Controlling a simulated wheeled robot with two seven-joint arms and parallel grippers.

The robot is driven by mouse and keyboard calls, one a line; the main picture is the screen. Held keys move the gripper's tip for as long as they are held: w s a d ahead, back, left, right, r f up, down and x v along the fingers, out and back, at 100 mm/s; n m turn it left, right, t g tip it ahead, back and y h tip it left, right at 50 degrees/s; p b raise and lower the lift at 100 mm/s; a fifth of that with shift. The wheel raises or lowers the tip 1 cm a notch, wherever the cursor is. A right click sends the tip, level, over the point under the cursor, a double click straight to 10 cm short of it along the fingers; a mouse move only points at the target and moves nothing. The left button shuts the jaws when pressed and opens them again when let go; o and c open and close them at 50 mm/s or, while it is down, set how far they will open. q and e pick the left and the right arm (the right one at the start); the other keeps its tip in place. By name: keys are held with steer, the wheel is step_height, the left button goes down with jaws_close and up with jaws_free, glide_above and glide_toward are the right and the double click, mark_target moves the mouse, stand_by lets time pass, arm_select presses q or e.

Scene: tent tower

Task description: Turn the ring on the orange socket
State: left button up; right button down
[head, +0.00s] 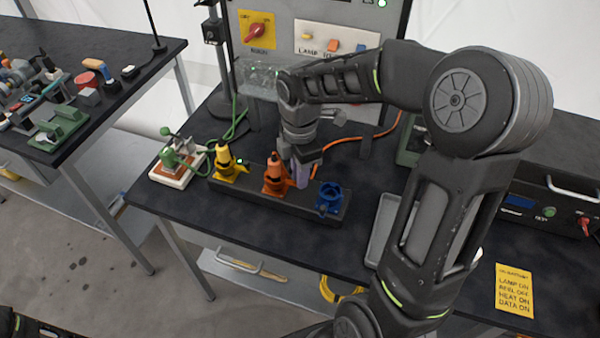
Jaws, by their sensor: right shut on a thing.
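The orange socket (273,178) stands in the middle of a black block (250,194) on the dark table, with an orange plug upright in it. My right gripper (298,172) reaches down from above and is shut at the right side of the orange socket, on its ring. The fingers and arm hide part of the ring, so its turn position is not clear. My left gripper is not in view.
On the same block, a yellow socket (228,166) with a plug stands left and an empty-looking blue socket (330,200) right. A switch panel (310,30) stands behind. A yellow note (514,290) lies right.

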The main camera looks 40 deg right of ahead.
steer(key=shift+a, duration=0.1)
stand_by(0.6)
steer(key=a+m+b, duration=0.1)
steer(key=m, duration=0.1)
steer(key=s+a+m, duration=0.1)
steer(key=m, duration=0.1)
steer(key=shift+a+m+b, duration=0.1)
steer(key=shift+m+b, duration=0.25)
steer(key=shift+m, duration=0.05)
steer(key=w+a+m+b, duration=0.2)
steer(key=a+m, duration=0.4)
steer(key=m, duration=0.7)
steer(key=shift+w+b, duration=0.35)
steer(key=shift+b, duration=0.25)
steer(key=shift+a, duration=0.1)
steer(key=c, duration=1.4)
jaws_free()
steer(key=shift+c, duration=0.2)
